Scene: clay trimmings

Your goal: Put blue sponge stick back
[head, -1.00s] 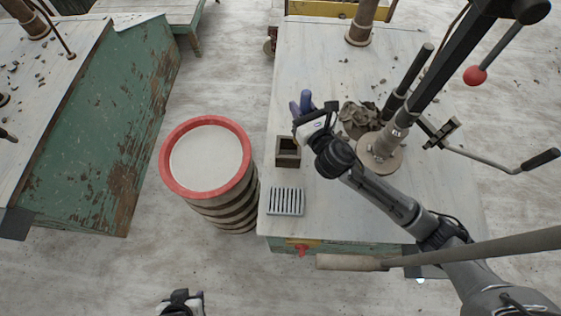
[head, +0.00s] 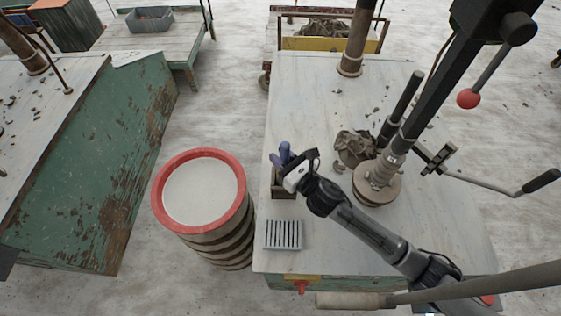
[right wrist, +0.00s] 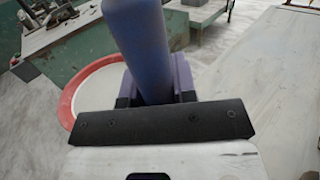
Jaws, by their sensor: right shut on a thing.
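My right gripper (head: 286,165) is shut on the blue sponge stick (right wrist: 140,45). In the right wrist view the stick is a thick blue cylinder between the fingers, leaning slightly left, and its lower end is hidden. In the head view, only small blue-purple parts show at the gripper, and I cannot clearly separate stick from fingers. A small square open box (head: 283,191) stands on the table just below the gripper in the picture and is partly covered by it. I cannot tell whether the stick touches the box. My left gripper is out of view.
A slotted grey tray (head: 283,235) lies in front of the box. A press with round plates (head: 378,183) and crumpled clay (head: 355,145) stand to the right on the pale table (head: 310,95). A red-rimmed drum (head: 201,153) stands left of the table.

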